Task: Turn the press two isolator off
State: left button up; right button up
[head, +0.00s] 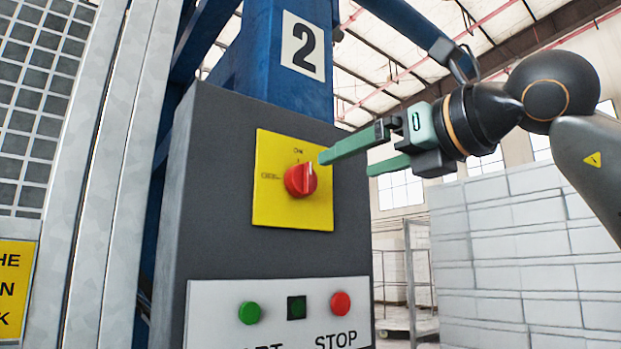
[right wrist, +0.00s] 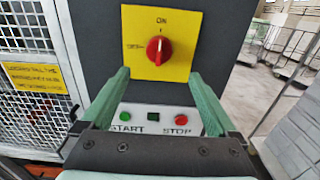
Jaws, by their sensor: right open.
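The press two isolator is a red rotary knob (head: 300,180) on a yellow plate (head: 265,210), fixed to a dark grey control box under a number 2 sign. In the right wrist view the knob (right wrist: 158,50) stands upright, its grip in line with the ON mark above; the OFF mark is at its left. My right gripper (head: 348,164) is open and empty, to the right of the knob in the head view. In the right wrist view its two fingers (right wrist: 159,77) point at the plate, one either side and below the knob. They appear apart from it. My left gripper is not in view.
Below the isolator a pale panel (head: 215,300) carries a green START button (head: 249,313), a dark square indicator (head: 297,307) and a red STOP button (head: 341,304). A mesh guard (head: 38,90) stands at the left. White stacked blocks (head: 520,250) stand at the right.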

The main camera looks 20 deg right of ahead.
aim_at(311, 179)
jog(key=p+x, duration=0.2)
jog(key=x, duration=0.7)
jog(key=shift+w+a, duration=0.1)
jog(key=shift+w, duration=0.1)
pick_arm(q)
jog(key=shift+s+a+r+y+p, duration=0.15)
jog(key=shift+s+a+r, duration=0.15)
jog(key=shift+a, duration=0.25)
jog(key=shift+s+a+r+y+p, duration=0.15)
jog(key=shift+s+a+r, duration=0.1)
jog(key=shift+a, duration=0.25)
pick_arm(e)
jog(key=shift+w+a, duration=0.15)
jog(key=shift+w, duration=0.35)
jog(key=c, duration=1.4)
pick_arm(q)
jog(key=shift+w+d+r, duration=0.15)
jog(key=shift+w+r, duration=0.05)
pick_arm(e)
jog(key=shift+o, duration=0.2)
